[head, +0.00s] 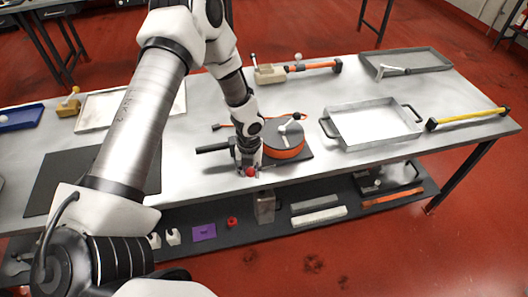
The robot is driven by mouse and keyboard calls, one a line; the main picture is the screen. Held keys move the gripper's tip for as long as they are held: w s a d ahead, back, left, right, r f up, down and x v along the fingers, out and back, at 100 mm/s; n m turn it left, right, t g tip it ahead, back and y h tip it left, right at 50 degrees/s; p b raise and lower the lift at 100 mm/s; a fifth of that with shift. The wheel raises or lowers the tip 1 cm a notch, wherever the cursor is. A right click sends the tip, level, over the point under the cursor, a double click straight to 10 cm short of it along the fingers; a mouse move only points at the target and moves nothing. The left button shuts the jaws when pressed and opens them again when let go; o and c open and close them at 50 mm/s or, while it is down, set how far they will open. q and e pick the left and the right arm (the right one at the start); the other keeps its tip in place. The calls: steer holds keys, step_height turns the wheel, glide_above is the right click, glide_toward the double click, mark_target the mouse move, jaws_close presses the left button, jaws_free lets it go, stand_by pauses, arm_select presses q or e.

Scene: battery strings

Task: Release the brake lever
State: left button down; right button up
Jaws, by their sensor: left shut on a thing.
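An orange reel (286,147) with a small light crank (291,126) on top sits on a dark base plate (304,157) at the middle of the table. A red ball knob (251,172), which looks like the end of the brake lever, shows near the table's front edge, just left of the reel. My left gripper (249,166) points down over the knob and is shut on it. The fingers hide most of the lever, so its angle cannot be told. My right gripper is not in view.
A metal tray with black handles (374,139) stands right of the reel. A yellow bar (467,119) lies at the right end. A black handle (213,149) sticks out left of the gripper. A dark mat (60,176) lies at left. A lower shelf holds several small items.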

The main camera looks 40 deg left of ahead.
mark_target(251, 169)
arm_select(q)
steer(key=c, duration=0.9)
jaws_free()
step_height(251, 169, up, 7)
steer(key=p, duration=0.6)
steer(key=shift+r+p, duration=0.15)
steer(key=shift+p, duration=0.15)
steer(key=shift+f, duration=0.2)
